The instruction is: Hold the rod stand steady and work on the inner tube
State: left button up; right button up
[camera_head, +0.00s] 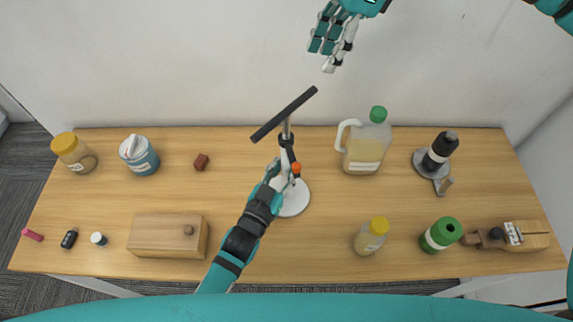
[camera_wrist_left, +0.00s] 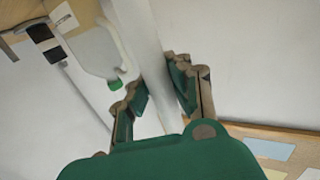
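The rod stand has a round white base (camera_head: 294,200) at the middle of the table. A black bar (camera_head: 285,113) sits slanted across the top of its upright. I cannot tell whether this bar is the inner tube; nothing else in view looks like one. My left gripper (camera_head: 283,168) is at the upright, above the base, next to a small orange part. In the left wrist view a pale post (camera_wrist_left: 152,60) runs between its green fingers (camera_wrist_left: 162,92), which seem to close on it. My right gripper (camera_head: 325,56) hangs empty and open against the wall, above and right of the bar.
A jug with a green cap (camera_head: 368,148) and a black bottle on a stand (camera_head: 440,152) are to the right. A yellow-capped bottle (camera_head: 371,237) and green can (camera_head: 440,235) are nearer. A wooden box (camera_head: 168,235) and blue tub (camera_head: 139,155) are left. The wall is behind.

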pick_arm(q)
grip_shut()
jog(key=shift+o, duration=2.4)
grip_release()
grip_shut()
pick_arm(e)
jog(key=shift+c, duration=0.4)
jog(key=shift+a, duration=0.1)
